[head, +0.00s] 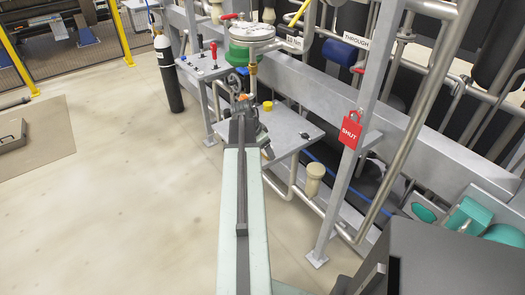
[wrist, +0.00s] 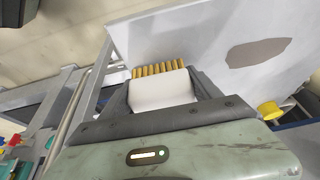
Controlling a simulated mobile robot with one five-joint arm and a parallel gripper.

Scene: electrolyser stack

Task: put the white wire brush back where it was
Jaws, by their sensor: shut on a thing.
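My gripper (wrist: 162,98) is shut on the white wire brush (wrist: 160,90), with the white block between the fingers. Its brass-coloured bristles (wrist: 160,70) point away from my wrist, towards the grey metal shelf (wrist: 215,30). I cannot tell whether the bristles touch the shelf. In the head view my gripper (head: 244,104) is at the left edge of this shelf (head: 285,120). My own arm hides the brush there.
A yellow knob (head: 267,106) stands on the shelf, and a dark patch (wrist: 258,52) marks its surface. A round gauge (head: 248,32) and pipes stand behind. A red SHUT tag (head: 350,130) hangs at the right.

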